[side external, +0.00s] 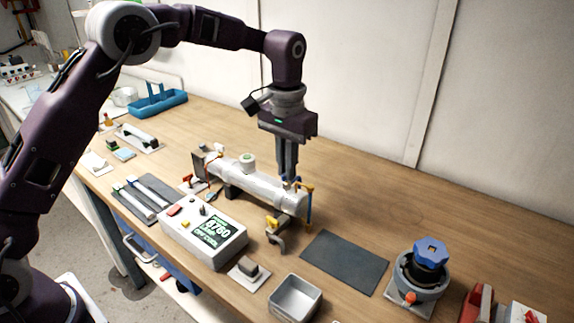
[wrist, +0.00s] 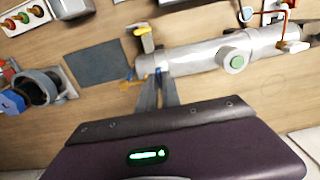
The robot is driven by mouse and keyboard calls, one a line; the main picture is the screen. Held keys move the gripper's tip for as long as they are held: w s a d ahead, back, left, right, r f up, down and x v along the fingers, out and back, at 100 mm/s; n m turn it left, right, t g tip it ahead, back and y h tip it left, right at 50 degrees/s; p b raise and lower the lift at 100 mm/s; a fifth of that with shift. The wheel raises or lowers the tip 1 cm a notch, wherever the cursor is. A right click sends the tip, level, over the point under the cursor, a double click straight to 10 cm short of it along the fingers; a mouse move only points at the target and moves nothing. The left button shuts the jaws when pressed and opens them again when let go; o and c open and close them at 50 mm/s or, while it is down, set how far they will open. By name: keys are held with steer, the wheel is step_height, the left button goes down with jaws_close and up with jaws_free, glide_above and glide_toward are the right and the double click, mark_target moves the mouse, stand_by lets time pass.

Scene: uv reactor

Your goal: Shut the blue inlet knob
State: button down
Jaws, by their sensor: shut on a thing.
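The reactor is a silvery cylinder (side external: 250,180) lying on the bench; it also shows in the wrist view (wrist: 195,55). A small blue knob (wrist: 158,71) sits on top near one end of it, by the yellow fittings. My gripper (side external: 289,179) points down over that end. In the wrist view my gripper (wrist: 158,78) has its fingertips on either side of the blue knob, shut on it. The fingers hide most of the knob, so I cannot tell its turn position.
A control box with a lit display (side external: 205,232) stands in front of the reactor. A dark mat (side external: 345,262), a metal tray (side external: 295,298) and a round device with a blue lobed top (side external: 430,252) lie to the right. The bench behind the reactor is clear.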

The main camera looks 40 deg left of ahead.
stand_by(0.3)
steer(key=c, duration=1.5)
jaws_free()
steer(key=shift+c, duration=0.2)
step_height(320, 180, up, 7)
steer(key=shift+r, duration=0.1)
